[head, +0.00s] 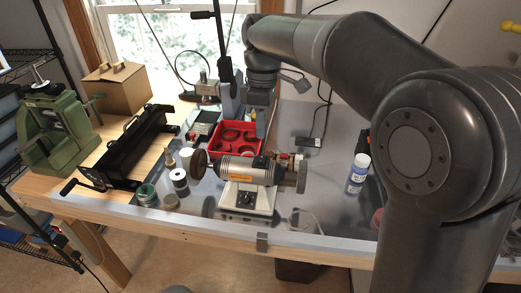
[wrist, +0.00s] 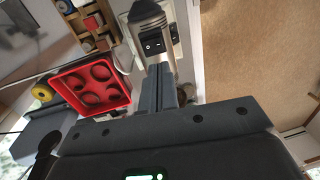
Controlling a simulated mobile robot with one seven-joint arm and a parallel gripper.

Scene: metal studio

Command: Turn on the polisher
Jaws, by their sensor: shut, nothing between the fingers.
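The polisher (head: 243,170) is a silver motor with an orange label and a round wheel at its left end. It stands on a pale base (head: 246,203) with a black dial, near the table's front edge. My gripper (head: 266,135) points down behind the polisher in the head view.
A red tray (head: 234,138) with round recesses lies behind the polisher, close to my gripper. A white-and-blue bottle (head: 358,173) stands to the right. Small jars (head: 147,195) stand to the left, beyond them a black metal tool (head: 136,145) and a green machine (head: 57,130).

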